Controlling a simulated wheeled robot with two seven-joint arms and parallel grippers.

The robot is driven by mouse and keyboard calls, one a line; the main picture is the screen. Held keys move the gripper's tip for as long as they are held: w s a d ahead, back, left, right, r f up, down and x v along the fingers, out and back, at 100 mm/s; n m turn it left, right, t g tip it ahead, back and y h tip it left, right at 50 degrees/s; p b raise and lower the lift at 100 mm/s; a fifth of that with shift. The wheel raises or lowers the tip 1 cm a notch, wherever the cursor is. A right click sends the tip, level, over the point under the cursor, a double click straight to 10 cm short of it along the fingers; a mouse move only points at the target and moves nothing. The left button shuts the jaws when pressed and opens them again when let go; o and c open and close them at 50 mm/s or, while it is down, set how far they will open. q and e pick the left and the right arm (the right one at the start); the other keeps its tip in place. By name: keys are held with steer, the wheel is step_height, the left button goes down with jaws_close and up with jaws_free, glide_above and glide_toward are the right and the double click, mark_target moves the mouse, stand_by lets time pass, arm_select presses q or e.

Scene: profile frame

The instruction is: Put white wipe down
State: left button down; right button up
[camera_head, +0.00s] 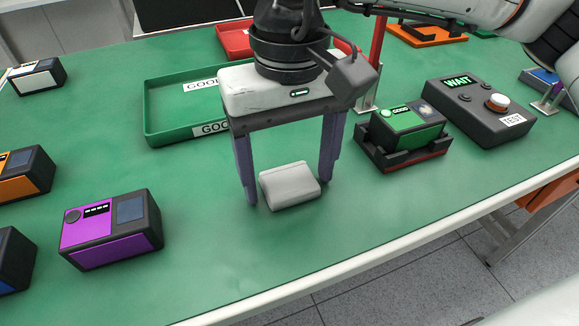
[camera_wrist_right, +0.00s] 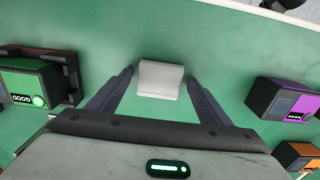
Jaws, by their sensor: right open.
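The white wipe (camera_head: 290,186) is a small pale block lying on the green table, near its front edge. My right gripper (camera_head: 291,190) is above and around it, with its two purple-grey fingers pointing down, one on each side. The fingers are spread wide. In the right wrist view the white wipe (camera_wrist_right: 160,79) lies between the fingertips of the right gripper (camera_wrist_right: 160,80), with green gaps on both sides. The gripper is open and does not hold the wipe. My left gripper is not in view.
A purple device (camera_head: 110,229) stands to the left, and a green device (camera_head: 407,124) sits in a black cradle to the right. A green tray (camera_head: 152,118) marked GOOD lies behind. A black test box (camera_head: 480,112) reads WAIT. The table front is clear.

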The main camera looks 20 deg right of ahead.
mark_target(290, 180)
step_height(290, 180, up, 12)
steer(key=p, duration=0.2)
steer(key=shift+r, duration=0.2)
stand_by(0.5)
